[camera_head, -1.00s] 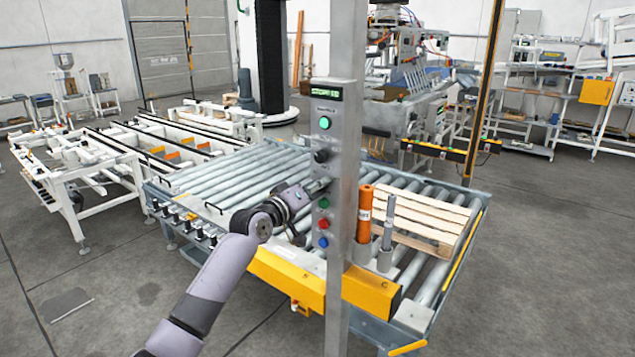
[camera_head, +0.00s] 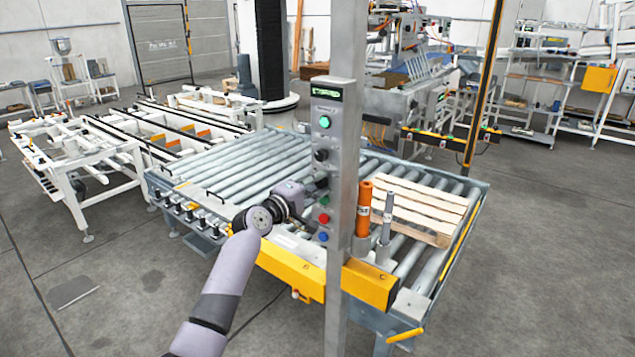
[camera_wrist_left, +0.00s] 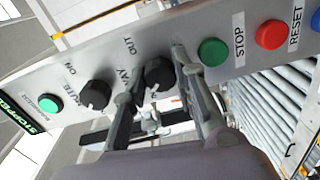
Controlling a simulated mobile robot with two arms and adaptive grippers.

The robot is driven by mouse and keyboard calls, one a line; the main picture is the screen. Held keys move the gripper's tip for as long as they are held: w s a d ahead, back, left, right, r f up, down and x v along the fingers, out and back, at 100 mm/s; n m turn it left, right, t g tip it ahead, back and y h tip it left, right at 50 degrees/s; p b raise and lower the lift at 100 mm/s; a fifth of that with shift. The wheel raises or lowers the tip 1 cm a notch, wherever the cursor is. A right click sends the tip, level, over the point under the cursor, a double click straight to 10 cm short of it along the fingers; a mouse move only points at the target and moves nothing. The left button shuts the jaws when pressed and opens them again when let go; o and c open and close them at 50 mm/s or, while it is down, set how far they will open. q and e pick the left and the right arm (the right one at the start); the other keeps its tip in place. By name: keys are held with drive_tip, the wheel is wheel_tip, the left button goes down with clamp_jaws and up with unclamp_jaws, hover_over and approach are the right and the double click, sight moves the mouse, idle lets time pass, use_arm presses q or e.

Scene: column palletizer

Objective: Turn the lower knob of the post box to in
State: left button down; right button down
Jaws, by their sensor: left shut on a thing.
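The post box (camera_head: 323,222) is a grey upright panel with a lit display, buttons and black knobs. Its lower knob (camera_wrist_left: 158,76) is black with a white pointer mark, beside the labels "WAY" and "OUT" in the left wrist view. The mark points toward the bottom of that picture. My left gripper (camera_wrist_left: 155,80) has one finger on each side of this knob and is shut on it. In the head view my left gripper (camera_head: 314,188) reaches the panel from the left and hides the lower knob. My right gripper is not in view.
The upper knob (camera_wrist_left: 94,94) sits beside the gripper, near "MUTE" and "ON".

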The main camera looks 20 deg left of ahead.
use_arm(q)
drive_tip(key=shift+f, duration=0.1)
idle(0.4)
drive_tip(key=c, duration=1.3)
unclamp_jaws()
drive_tip(key=v, duration=1.2)
